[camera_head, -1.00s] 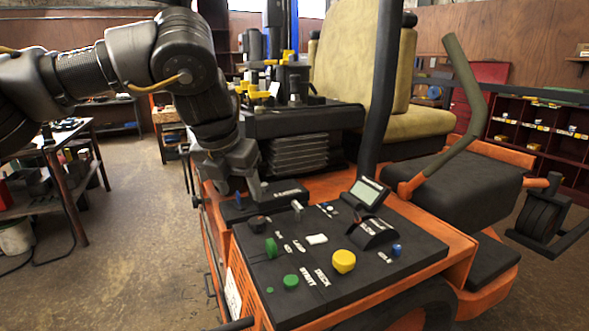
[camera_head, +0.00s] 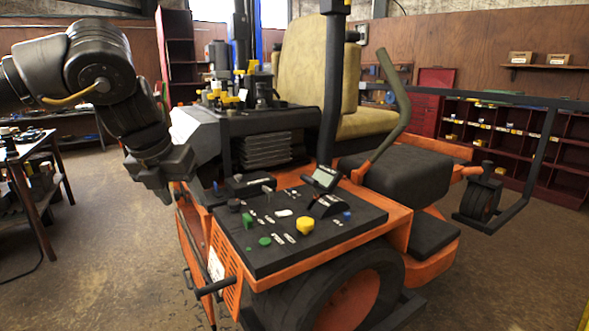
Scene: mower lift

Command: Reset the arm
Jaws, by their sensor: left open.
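My left arm comes in from the left and bends down at its elbow. My left gripper (camera_head: 165,193) hangs at the left of the mower's control panel (camera_head: 345,231), apart from it, and is open with nothing seen in it. My right gripper is not in view.
A workbench (camera_head: 30,150) stands at the left. A dark upright post (camera_head: 332,90) rises beside the panel. A black frame with a wheel (camera_head: 480,200) juts out at the right. Shelves with bins (camera_head: 520,140) line the back right. The floor at the front left is clear.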

